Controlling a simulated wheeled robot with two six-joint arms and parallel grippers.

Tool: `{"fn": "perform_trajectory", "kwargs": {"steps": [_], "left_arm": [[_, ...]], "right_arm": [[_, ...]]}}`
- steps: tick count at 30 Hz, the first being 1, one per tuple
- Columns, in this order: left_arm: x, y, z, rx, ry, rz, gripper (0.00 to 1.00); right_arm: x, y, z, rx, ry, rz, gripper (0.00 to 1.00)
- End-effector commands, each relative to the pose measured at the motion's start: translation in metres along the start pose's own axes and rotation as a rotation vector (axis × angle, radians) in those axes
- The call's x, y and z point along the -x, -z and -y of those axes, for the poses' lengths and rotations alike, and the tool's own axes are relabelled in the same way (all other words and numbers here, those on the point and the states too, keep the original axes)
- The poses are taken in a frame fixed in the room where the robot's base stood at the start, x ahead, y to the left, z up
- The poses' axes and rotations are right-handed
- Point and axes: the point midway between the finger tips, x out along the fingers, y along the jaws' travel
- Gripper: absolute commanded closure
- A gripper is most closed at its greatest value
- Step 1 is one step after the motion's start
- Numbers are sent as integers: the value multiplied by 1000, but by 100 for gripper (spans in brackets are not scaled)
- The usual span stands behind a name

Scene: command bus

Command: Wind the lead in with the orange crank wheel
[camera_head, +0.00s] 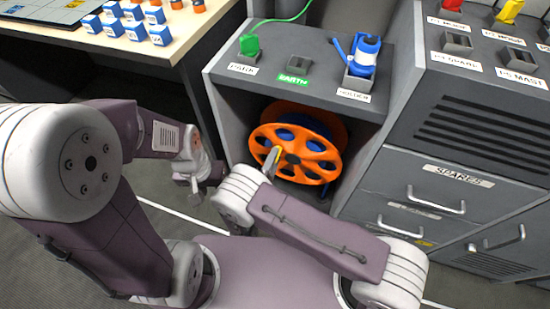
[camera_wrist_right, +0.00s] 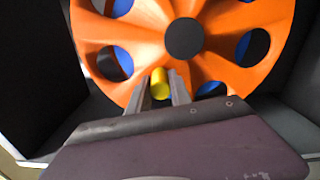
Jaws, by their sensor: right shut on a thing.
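The orange crank wheel (camera_head: 318,164) stands upright in the open bay of the grey cabinet, with blue showing through its holes. It fills the top of the right wrist view (camera_wrist_right: 240,22), around a dark hub. My right gripper (camera_head: 273,158) is at the wheel's lower left in the head view. In the wrist view its fingers (camera_wrist_right: 160,88) are shut on a yellow crank knob (camera_wrist_right: 159,80), below the hub. My left gripper (camera_head: 198,187) hangs low left of the bay, away from the wheel; its jaws are unclear.
On the cabinet top, a green plug (camera_head: 249,45) with a green cable is at "PARK", beside an empty "EARTH" socket (camera_head: 298,65). A blue tool (camera_head: 365,55) stands in a holder. Drawers (camera_head: 431,201) flank the bay; a table with small blocks (camera_head: 160,35) is left.

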Motion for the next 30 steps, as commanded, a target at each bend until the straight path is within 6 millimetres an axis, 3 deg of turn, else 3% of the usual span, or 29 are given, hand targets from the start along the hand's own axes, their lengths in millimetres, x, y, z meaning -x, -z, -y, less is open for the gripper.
{"fn": "perform_trajectory", "kwargs": {"steps": [23, 24, 25, 30], "left_arm": [[5, 0, 0, 0, 0, 0, 64], [5, 0, 0, 0, 0, 0, 64], [5, 0, 0, 0, 0, 0, 64], [5, 0, 0, 0, 0, 0, 64]], "right_arm": [[0, 0, -4, -86, 0, 1, 100], [0, 0, -4, -86, 0, 1, 64], [0, 0, -4, -86, 0, 1, 56], [0, 0, -4, -86, 0, 0, 53]]}}
